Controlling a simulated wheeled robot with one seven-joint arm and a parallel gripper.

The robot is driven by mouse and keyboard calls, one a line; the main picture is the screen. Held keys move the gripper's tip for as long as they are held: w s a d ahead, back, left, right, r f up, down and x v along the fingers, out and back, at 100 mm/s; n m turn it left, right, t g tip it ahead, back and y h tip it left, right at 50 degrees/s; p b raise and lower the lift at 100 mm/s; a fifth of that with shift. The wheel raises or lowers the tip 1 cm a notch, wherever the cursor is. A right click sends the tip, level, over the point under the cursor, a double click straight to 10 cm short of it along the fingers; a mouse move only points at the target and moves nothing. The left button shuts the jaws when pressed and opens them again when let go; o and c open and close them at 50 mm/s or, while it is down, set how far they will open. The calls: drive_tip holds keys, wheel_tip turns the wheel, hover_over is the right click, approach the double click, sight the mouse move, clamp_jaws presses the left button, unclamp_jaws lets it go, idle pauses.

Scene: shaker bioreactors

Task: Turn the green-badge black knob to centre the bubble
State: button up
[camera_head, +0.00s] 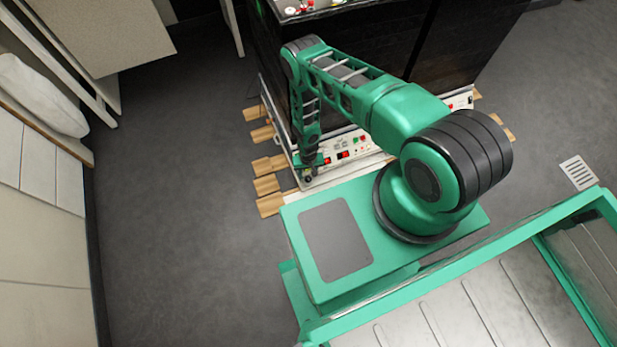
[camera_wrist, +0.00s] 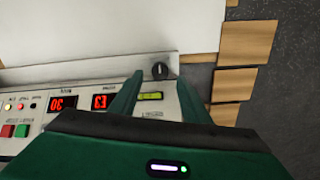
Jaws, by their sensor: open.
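In the wrist view a round black knob (camera_wrist: 160,71) with a pale pointer line sits near the edge of a light instrument panel (camera_wrist: 125,76). I cannot make out a green badge on it. A yellow-green bubble level (camera_wrist: 150,96) lies on the panel just below the knob in the picture; the bubble's position is too small to read. My gripper (camera_wrist: 157,88) is open and empty, its two green fingers apart on either side of the level, with the knob just beyond their tips. In the head view my gripper (camera_head: 309,163) is down at the panel's left end.
The panel carries two red displays (camera_wrist: 63,103), small lights, a red button (camera_wrist: 7,131) and a green button (camera_wrist: 22,131). A large black cabinet (camera_head: 350,70) rises behind the panel. Wooden slats (camera_head: 266,185) stick out at its left. The grey floor (camera_head: 180,200) further left is clear.

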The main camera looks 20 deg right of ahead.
sight(308, 178)
drive_tip(key=shift+f, duration=1.9)
drive_tip(key=c, duration=1)
